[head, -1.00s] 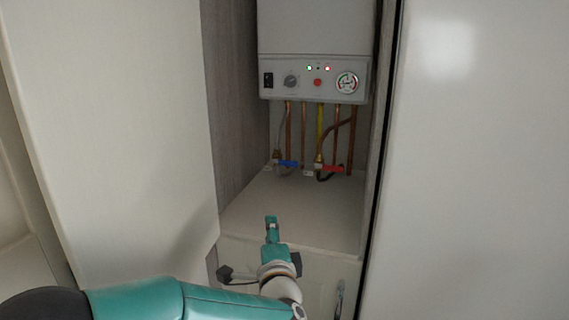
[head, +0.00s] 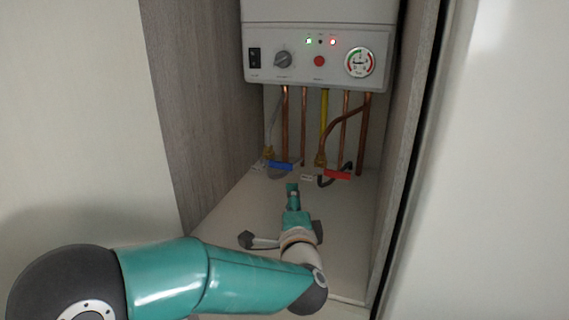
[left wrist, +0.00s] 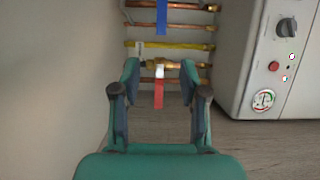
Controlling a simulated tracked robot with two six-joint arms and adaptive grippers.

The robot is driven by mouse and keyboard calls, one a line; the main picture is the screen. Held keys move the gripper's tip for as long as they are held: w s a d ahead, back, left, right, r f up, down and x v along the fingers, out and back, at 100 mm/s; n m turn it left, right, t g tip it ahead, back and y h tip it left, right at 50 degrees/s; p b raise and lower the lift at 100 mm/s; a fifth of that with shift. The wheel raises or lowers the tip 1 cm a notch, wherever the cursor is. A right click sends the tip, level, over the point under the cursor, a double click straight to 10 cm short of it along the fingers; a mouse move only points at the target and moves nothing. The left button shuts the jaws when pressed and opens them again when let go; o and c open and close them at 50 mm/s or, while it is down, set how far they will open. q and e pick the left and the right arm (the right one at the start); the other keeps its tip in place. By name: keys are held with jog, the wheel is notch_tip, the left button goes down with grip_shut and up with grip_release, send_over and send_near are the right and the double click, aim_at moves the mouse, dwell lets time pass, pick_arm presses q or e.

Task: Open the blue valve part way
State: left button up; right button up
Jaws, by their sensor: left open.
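The blue valve (head: 281,166) is a small lever handle on a pipe low under the boiler, left of the red valve (head: 337,174). The blue handle (left wrist: 161,17) also shows at the top edge of the left wrist view. My left gripper (head: 292,188) points into the cupboard, in front of and below the blue handle, apart from it. In the left wrist view its fingers (left wrist: 159,72) are spread and empty; the red handle (left wrist: 158,92) appears between them and the blue one beyond. My right gripper is out of view.
The white boiler (head: 318,55) with knob, switch and gauge (head: 360,62) hangs above. Copper pipes (head: 304,125) and a yellow pipe (head: 323,115) run down behind the valves. Wood-grain cupboard walls (head: 190,90) close in both sides. The shelf (head: 225,205) is bare.

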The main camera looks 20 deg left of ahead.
aim_at(284, 168)
pick_arm(q)
jog(key=x, duration=0.5)
jog(key=p+x, duration=0.1)
jog(key=x, duration=0.4)
jog(key=a+x, duration=0.1)
jog(key=x, duration=0.5)
jog(key=shift+s, duration=0.1)
jog(key=shift+c, duration=0.4)
grip_shut()
